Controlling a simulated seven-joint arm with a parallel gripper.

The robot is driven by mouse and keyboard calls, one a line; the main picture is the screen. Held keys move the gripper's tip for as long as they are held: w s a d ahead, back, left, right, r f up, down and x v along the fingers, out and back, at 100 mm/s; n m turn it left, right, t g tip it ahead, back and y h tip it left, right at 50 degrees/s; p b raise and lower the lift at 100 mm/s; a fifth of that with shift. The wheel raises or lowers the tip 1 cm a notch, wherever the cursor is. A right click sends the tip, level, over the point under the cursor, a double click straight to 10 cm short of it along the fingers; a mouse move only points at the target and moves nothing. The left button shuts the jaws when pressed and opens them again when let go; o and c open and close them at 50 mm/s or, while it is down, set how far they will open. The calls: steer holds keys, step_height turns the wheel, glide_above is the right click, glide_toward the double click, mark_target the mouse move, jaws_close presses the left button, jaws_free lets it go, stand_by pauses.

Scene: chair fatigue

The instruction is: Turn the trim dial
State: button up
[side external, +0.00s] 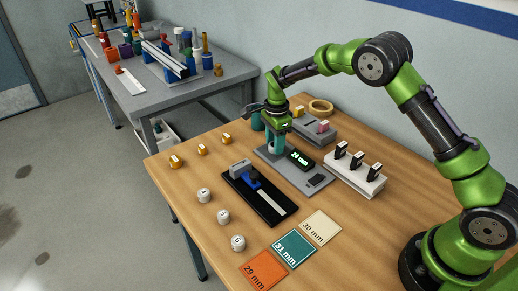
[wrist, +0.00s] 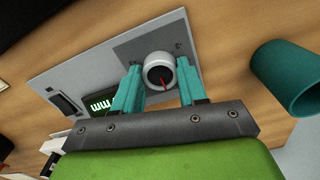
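The trim dial (wrist: 160,70) is a round pale grey knob with a red pointer line, set on a grey plate of the gauge unit (side external: 268,158). In the wrist view the pointer slants down and slightly right. My gripper (wrist: 160,75) has its two teal fingers on either side of the dial, close to its edges; I cannot tell whether they touch it. In the side view my gripper (side external: 273,150) points down over the far left end of the unit and hides the dial. A green-lit display (side external: 299,157) beside it reads in mm; its digits are not clear.
A white rack (side external: 354,178) with black-topped pieces stands right of the unit. A black slide gauge (side external: 255,197) lies in front. A teal cup-like cylinder (wrist: 290,78) is close to my gripper. Labelled orange (side external: 263,271), teal (side external: 294,248) and cream (side external: 320,227) cards lie nearer.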

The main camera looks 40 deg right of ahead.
steer(key=c, duration=0.4)
steer(key=shift+o, duration=0.2)
steer(key=n, duration=1.1)
steer(key=shift+n, duration=0.4)
steer(key=n, duration=0.6)
steer(key=shift+r, duration=0.1)
steer(key=n, duration=0.6)
steer(key=shift+d, duration=0.1)
steer(key=o, duration=1.1)
steer(key=shift+c, duration=0.2)
